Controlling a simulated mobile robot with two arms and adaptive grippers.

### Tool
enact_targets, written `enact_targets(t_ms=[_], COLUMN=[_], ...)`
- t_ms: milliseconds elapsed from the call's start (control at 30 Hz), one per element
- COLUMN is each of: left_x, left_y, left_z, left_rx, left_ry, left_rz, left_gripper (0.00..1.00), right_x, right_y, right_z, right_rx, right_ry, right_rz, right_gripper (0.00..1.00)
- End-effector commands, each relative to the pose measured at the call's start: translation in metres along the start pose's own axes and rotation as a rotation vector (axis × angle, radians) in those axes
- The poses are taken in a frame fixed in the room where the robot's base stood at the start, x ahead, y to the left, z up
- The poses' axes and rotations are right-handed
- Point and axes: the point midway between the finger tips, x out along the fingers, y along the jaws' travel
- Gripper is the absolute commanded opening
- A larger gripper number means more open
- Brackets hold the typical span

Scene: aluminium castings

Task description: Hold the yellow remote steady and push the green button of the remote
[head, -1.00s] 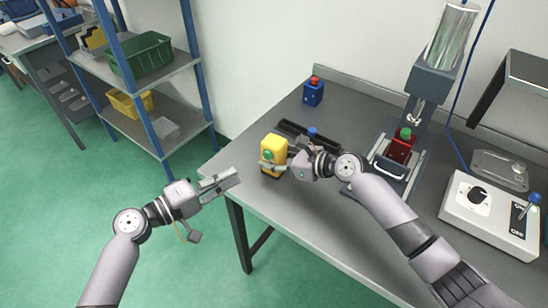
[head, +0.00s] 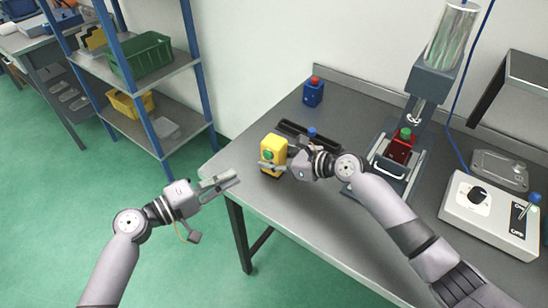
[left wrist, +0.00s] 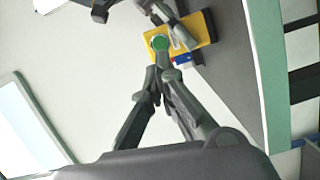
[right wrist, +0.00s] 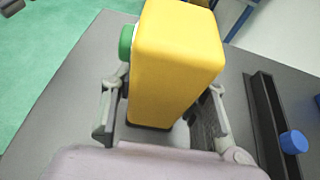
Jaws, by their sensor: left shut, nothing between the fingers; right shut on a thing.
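The yellow remote (head: 274,150) stands upright near the front left corner of the grey table. Its green button (head: 268,155) faces left and toward me; it also shows in the left wrist view (left wrist: 160,43). My right gripper (head: 281,165) is shut on the yellow remote, with a finger on each side of its lower part in the right wrist view (right wrist: 160,125). My left gripper (head: 235,178) is shut and empty, off the table edge, to the left of the remote. In the left wrist view its fingertips (left wrist: 160,68) point at the green button, with a gap visible in the head view.
A dark tray (head: 305,136) with a blue knob lies just behind the remote. A blue box with a red button (head: 313,93) stands at the back. A red block with a green top (head: 402,144) sits in a press (head: 432,80). A control box (head: 488,212) stands at right.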

Motion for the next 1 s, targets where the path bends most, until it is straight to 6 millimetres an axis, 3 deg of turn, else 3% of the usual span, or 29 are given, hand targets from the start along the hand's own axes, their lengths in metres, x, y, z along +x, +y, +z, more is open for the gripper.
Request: enact_targets(t_ms=[567,1000], left_x=[0.005,0.035], left_y=[-0.004,-0.033], left_z=[0.000,-0.001], left_rx=[-0.023,-0.283], left_ry=[0.034,0.512], left_rz=[0.003,0.107], left_gripper=[0.00,0.00], right_x=[0.000,0.000], right_y=[0.000,0.000], right_z=[-0.001,-0.001], right_rx=[0.001,0.001], right_ry=[0.001,0.001], right_rz=[0.000,0.000], right_gripper=[0.09,0.09])
